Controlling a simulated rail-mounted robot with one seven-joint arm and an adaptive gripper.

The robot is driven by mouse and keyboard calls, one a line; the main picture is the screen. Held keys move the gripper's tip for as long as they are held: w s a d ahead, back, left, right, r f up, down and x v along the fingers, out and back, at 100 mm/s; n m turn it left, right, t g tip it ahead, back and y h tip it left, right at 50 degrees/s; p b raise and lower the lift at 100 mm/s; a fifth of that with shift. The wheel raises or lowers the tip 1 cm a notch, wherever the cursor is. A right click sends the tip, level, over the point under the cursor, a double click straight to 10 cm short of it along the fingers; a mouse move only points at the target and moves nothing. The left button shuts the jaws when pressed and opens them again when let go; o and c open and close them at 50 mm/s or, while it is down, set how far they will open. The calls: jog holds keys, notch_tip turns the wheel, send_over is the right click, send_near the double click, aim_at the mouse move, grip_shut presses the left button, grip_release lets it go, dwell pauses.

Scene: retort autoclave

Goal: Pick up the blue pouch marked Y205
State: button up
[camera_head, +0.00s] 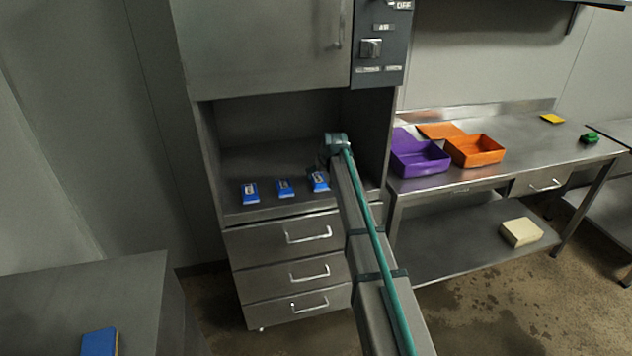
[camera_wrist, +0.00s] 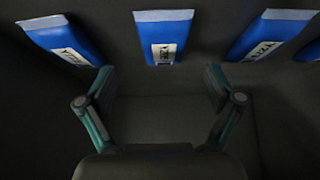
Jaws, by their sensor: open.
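Three blue pouches show on the shelf of the grey cabinet in the head view: a left one (camera_head: 250,193), a middle one (camera_head: 285,188) and a right one (camera_head: 319,181) close to my arm. Each has a white label too small to read there. In the wrist view, blue pouches show at the left (camera_wrist: 62,40), centre (camera_wrist: 163,38) and right (camera_wrist: 268,35), with part of another (camera_wrist: 310,50) at the right edge. I cannot tell which is marked Y205. My gripper (camera_wrist: 160,85) is open and empty, its fingers apart just below the centre pouch in the picture.
The cabinet's side walls and upper door (camera_head: 265,45) enclose the shelf. A steel table (camera_head: 470,190) to the right holds a purple box (camera_head: 420,165) and an orange box (camera_head: 475,152). A blue object (camera_head: 98,342) lies on the grey counter (camera_head: 90,290) at the lower left.

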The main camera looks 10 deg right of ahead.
aim_at(319, 180)
jog(key=shift+a+p+x, duration=0.15)
jog(key=shift+p+x, duration=0.4)
jog(key=shift+x, duration=0.65)
jog(key=shift+a+p+x, duration=0.2)
jog(key=shift+p+x, duration=0.35)
jog(key=shift+x, duration=0.65)
jog(key=shift+w+f, duration=0.15)
jog(key=shift+f, duration=0.35)
jog(key=c, duration=0.8)
